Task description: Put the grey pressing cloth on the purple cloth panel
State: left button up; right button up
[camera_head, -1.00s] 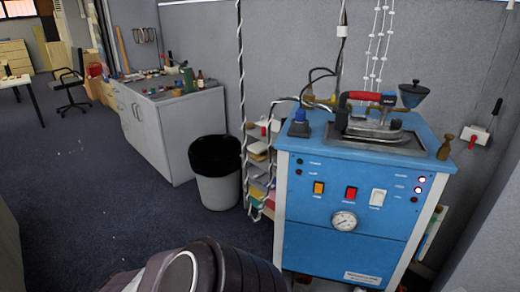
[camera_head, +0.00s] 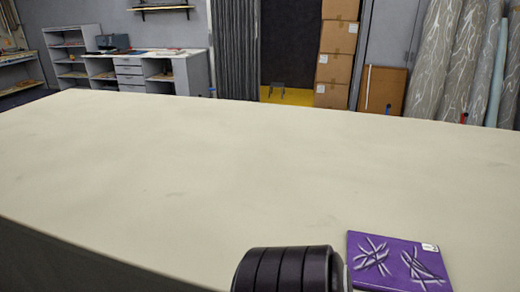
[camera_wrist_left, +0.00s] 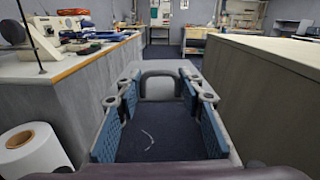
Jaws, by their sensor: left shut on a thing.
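The purple cloth panel (camera_head: 398,262) lies flat on the long cream table (camera_head: 200,170), near its front edge at the lower right of the head view. It has white scribble-like marks and a small white tag. Its lower part is cut off by the frame. The cloth's outline cannot be made out clearly there. The gripper is over dark carpet between furniture, away from the panel. My right gripper is not in view.
The tabletop around the panel is bare. In the wrist view, a counter with sewing machines (camera_wrist_left: 70,22) stands left, a white roll (camera_wrist_left: 32,150) below it, and a tan block-like table side (camera_wrist_left: 265,85) right. Cardboard boxes (camera_head: 336,65) and patterned rolls (camera_head: 460,55) stand behind the table.

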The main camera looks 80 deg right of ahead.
aim_at(395, 264)
jog(key=k+z, duration=0.25)
jog(key=z, duration=0.2)
jog(key=k+l+z, duration=0.15)
jog(key=z, duration=0.35)
jog(key=k+l+z, duration=0.25)
jog(key=z, duration=0.2)
jog(key=k+l+z, duration=0.25)
jog(key=z, duration=0.2)
jog(key=k+l+z, duration=0.15)
jog(key=l, duration=0.3)
jog(key=k+l+z, duration=0.15)
jog(key=l, duration=0.3)
jog(key=k+l+z, duration=0.15)
jog(key=l, duration=0.35)
jog(key=k+l, duration=0.1)
jog(key=l, duration=0.35)
jog(key=k+l, duration=0.1)
jog(key=l, duration=0.35)
jog(key=k+l, duration=0.1)
jog(key=l, duration=0.4)
